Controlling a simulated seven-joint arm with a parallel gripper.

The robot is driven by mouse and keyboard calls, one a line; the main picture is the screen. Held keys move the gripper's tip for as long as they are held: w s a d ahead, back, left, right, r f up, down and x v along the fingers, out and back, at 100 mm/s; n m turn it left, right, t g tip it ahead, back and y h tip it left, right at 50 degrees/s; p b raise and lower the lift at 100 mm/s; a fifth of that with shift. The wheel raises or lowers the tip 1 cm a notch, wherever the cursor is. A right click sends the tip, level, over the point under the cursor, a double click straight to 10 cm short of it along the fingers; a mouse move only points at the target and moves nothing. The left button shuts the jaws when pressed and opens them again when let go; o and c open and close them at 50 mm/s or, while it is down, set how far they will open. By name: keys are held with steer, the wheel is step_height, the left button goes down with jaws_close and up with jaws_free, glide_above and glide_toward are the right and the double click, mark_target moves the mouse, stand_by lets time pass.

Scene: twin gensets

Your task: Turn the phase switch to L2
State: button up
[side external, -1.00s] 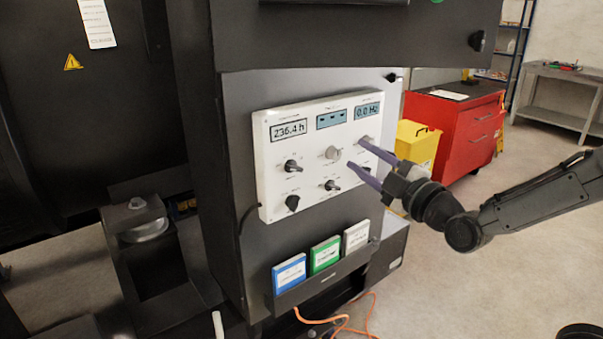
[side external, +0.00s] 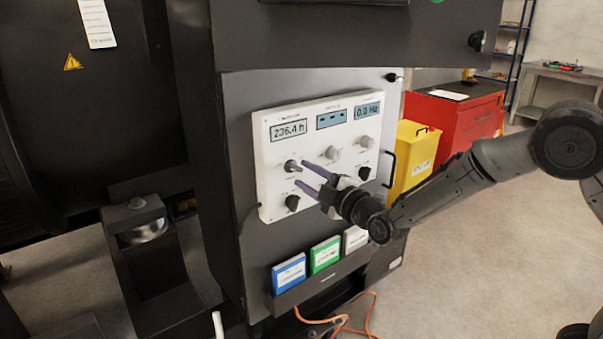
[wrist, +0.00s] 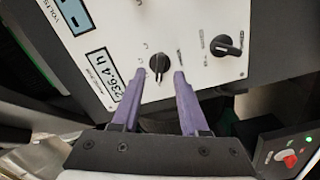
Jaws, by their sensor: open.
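The white control panel (side external: 275,152) carries several rotary knobs; their labels are too small to read, so I cannot tell by text which is the phase switch. The upper-left black knob (side external: 291,166) sits under the 236.4 h display. In the wrist view this knob (wrist: 159,62) shows just ahead of my fingertips, centred between them, its pointer roughly toward the bottom of the picture. My gripper (side external: 301,174) is open, with purple fingers facing the panel close to that knob. It also shows in the wrist view (wrist: 160,76). I see no contact with the knob.
Another black knob (side external: 292,203) sits below, seen also in the wrist view (wrist: 226,45). A grey knob (side external: 333,153) is right of my fingers. Blue (side external: 289,274), green (side external: 325,255) and white boxes stand in a rack below.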

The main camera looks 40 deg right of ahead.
mark_target(294, 168)
steer(key=shift+w, duration=1.15)
jaws_close()
